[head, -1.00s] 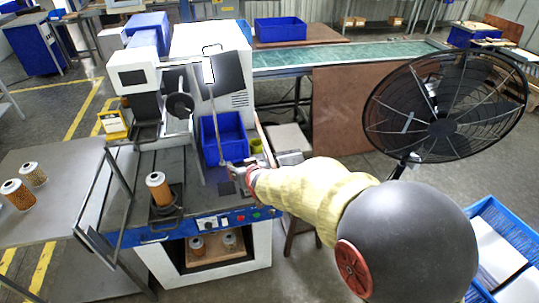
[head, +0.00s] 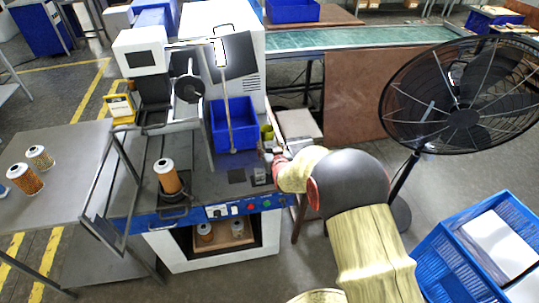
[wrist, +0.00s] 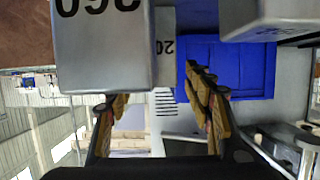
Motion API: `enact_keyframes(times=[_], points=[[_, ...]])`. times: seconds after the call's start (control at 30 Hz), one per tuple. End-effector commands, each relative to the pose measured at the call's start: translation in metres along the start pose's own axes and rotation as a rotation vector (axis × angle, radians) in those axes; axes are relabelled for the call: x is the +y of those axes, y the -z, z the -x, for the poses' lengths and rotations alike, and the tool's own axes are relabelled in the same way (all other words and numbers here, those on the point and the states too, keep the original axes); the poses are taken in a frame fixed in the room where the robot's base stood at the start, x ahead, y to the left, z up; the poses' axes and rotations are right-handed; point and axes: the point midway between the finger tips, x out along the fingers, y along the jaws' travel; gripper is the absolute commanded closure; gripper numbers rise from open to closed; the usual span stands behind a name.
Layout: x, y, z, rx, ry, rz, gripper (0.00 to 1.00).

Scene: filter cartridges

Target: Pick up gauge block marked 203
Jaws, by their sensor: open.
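In the wrist view, a grey metal block (wrist: 165,75) with inverted digits beginning "20" stands partly hidden behind a larger, nearer grey block (wrist: 105,50), whose inverted digits are cut by the top edge. A third grey block (wrist: 275,15) at upper right has marks too slanted to read. My gripper (wrist: 157,88) is open, its two fingers apart and nothing held between them; the block marked "20" shows in the gap. In the head view my gripper (head: 273,155) is low over the machine's front bench, beside small grey blocks (head: 260,175).
A blue bin (head: 232,125) stands behind the blocks, also in the wrist view (wrist: 240,70). An orange filter cartridge (head: 167,176) stands left on the bench. A black fan (head: 462,100) stands at right.

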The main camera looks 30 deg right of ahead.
Motion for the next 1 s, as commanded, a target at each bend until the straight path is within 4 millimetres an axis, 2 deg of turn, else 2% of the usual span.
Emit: enact_keyframes(times=[0.1,0.37,1.0], points=[[-0.0001,0.0002,-0.0105,0.001,0.0,0.0,0.48],[-0.0001,0.0013,-0.0118,0.001,0.0,0.0,0.48],[0.0,0.0011,-0.0116,0.001,0.0,0.0,0.85]])
